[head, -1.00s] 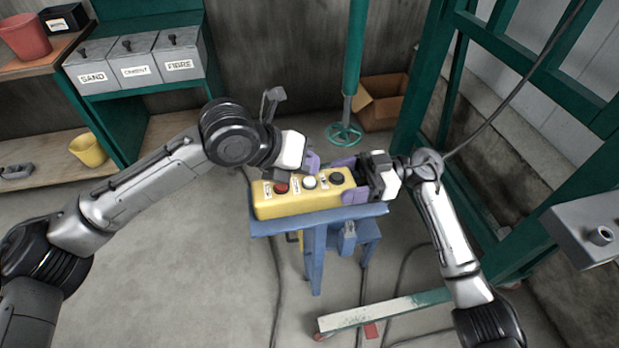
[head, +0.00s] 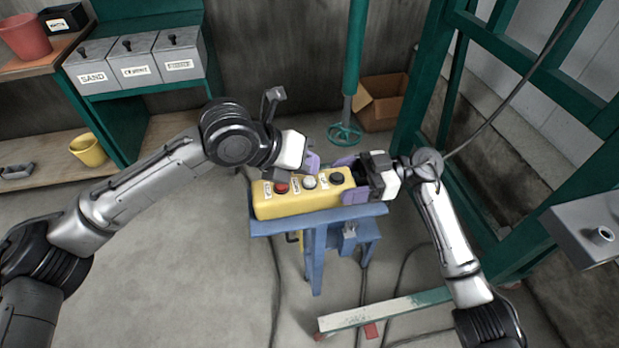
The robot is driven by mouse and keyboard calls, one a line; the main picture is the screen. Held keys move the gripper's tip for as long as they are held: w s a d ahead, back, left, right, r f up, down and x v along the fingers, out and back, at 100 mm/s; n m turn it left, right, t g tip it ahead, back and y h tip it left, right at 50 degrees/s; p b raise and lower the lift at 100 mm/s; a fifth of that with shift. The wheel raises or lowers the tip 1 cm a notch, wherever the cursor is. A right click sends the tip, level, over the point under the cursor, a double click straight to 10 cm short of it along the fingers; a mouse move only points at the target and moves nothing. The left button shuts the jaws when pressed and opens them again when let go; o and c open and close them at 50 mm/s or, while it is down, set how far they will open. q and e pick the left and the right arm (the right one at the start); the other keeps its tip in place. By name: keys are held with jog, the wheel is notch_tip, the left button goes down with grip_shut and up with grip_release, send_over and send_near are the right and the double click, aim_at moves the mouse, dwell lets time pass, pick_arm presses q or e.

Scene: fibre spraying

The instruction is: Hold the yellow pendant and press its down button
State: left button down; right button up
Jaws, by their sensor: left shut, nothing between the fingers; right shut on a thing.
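The yellow pendant (head: 297,205) lies on a small blue stand (head: 316,232) in the middle of the head view. Its top carries a red button (head: 281,187), a white button (head: 309,181) and a black button (head: 337,178), each beside a small label too small to read. My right gripper (head: 351,180) is shut on the pendant's right end, with its purple fingers on either side. My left gripper (head: 312,163) is shut and empty, its purple fingertips just above and behind the white button. I cannot tell whether they touch it.
Grey bins (head: 135,62) labelled sand, cement and fibre stand at the back left, above a yellow bucket (head: 88,149). A cardboard box (head: 384,103) and a green mixer paddle (head: 344,134) are behind the stand. A green frame (head: 425,90) rises at right. Cables lie on the floor.

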pick_arm(q)
jog(key=shift+f, duration=0.2)
dwell(0.6)
jog(key=shift+f, duration=0.2)
